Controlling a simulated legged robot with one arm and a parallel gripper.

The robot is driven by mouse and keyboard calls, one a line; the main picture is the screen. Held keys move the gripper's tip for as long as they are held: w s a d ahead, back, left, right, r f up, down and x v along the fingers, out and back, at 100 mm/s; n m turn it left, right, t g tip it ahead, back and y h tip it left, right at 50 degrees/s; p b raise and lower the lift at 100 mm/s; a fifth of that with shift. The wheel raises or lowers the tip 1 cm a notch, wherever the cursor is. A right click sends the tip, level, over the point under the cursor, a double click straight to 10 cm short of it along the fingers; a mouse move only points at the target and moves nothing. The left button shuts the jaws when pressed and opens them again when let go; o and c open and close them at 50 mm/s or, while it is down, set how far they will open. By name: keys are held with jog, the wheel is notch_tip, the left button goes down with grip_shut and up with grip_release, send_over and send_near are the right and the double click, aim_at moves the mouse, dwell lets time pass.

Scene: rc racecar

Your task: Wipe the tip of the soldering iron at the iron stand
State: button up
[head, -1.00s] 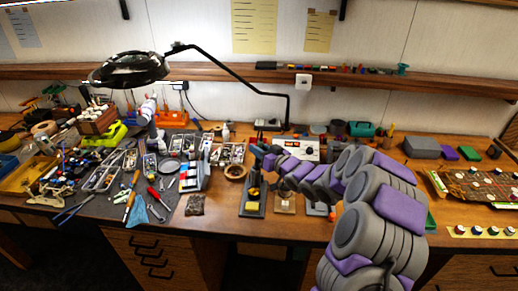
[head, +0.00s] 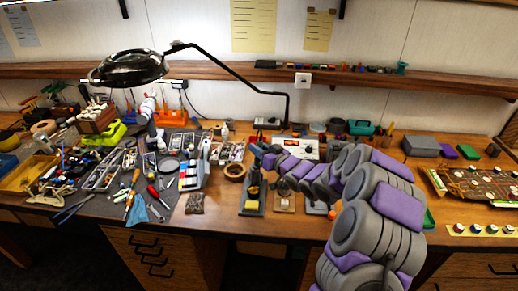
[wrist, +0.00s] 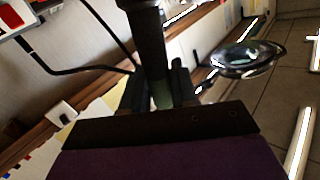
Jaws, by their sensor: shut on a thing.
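My gripper (wrist: 160,92) is shut on a dark, round handle, which looks like the soldering iron (wrist: 146,38), in the wrist view. The handle runs up out of the wrist picture, and its tip is not visible there. In the head view my gripper (head: 258,152) is above the iron stand (head: 251,209), a dark base with a yellowish part (head: 254,191) on it. The iron is too small in the head view to tell whether its tip touches the stand.
A white soldering station (head: 304,147) stands behind my arm. A round brown roll (head: 235,171) is left of the stand. A dark mat with many tools covers the left bench. The magnifier lamp (head: 128,68) overhangs it. A circuit board (head: 478,185) lies at right.

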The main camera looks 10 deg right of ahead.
jog(key=shift+f, duration=0.5)
dwell(1.6)
jog(key=shift+r, duration=0.1)
